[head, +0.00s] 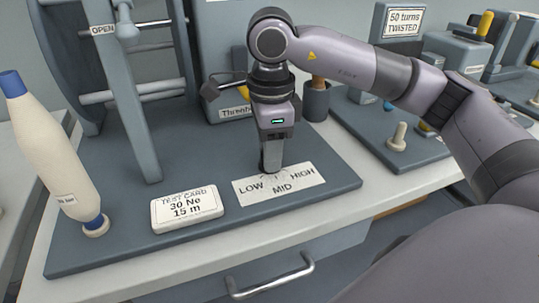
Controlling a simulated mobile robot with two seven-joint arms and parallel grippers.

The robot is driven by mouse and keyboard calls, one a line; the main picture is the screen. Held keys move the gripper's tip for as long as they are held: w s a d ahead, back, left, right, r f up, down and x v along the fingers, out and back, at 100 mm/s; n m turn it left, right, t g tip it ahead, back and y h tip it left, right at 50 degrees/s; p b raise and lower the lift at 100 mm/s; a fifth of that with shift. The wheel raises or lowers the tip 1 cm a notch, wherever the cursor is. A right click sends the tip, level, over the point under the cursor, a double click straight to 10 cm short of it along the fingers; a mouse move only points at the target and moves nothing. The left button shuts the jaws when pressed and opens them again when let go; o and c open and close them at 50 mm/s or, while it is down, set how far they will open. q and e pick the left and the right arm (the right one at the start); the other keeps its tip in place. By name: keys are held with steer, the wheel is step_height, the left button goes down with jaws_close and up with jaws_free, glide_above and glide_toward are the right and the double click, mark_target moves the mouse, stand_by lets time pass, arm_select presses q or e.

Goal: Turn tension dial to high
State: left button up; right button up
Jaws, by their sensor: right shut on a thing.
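The tension dial's white label plate (309,193) lies at the front right of the blue-grey board, with LOW at left, MID at the front and HIGH at right. My right gripper (270,168) points straight down at the back middle of this plate, shut on the tension dial. The fingers hide nearly all of the dial, so I cannot tell which word it points to. My left gripper is not in view.
A white TEST CARD (187,209) reading 30 Ne, 15 m lies left of the plate. A cream bobbin with blue ends (50,150) leans at the left. A large reel frame (128,100) stands behind. A second board (425,150) lies at right.

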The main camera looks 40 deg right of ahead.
steer(key=shift+f+n+b, duration=0.1)
steer(key=shift+n+b, duration=0.25)
steer(key=shift+n, duration=0.55)
steer(key=shift+n+b, duration=0.4)
steer(key=shift+n, duration=1.7)
steer(key=shift+b, duration=0.3)
steer(key=o, duration=1)
steer(key=shift+o, duration=0.2)
steer(key=shift+r, duration=0.2)
